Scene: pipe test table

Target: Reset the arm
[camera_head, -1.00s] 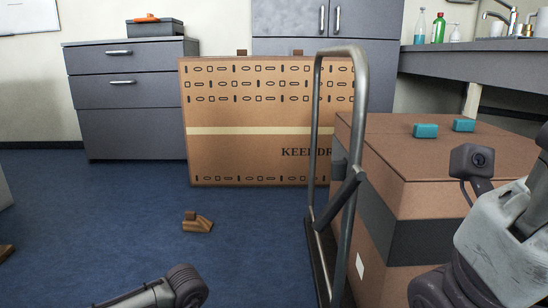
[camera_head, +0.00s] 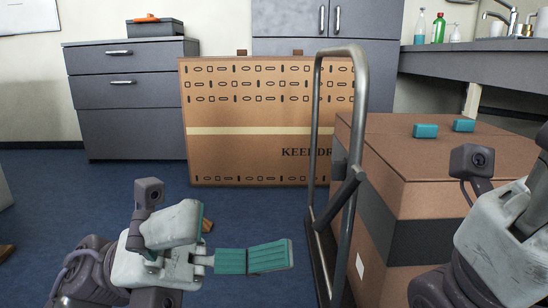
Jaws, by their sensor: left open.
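My left gripper (camera_head: 254,258) is in the lower left of the head view, above the blue floor. Its grey body points to the right and its teal finger pads are open, with nothing seen between them. My right gripper's pale grey body (camera_head: 497,245) is at the right edge. Its fingers are out of the picture, so its jaws cannot be judged.
A metal-framed trolley (camera_head: 349,220) stands right of my left gripper, beside a large brown box (camera_head: 448,160) with two teal blocks (camera_head: 425,131) on top. A flat carton (camera_head: 235,155) stands behind. A brown piece (camera_head: 207,225) is mostly hidden behind my left gripper.

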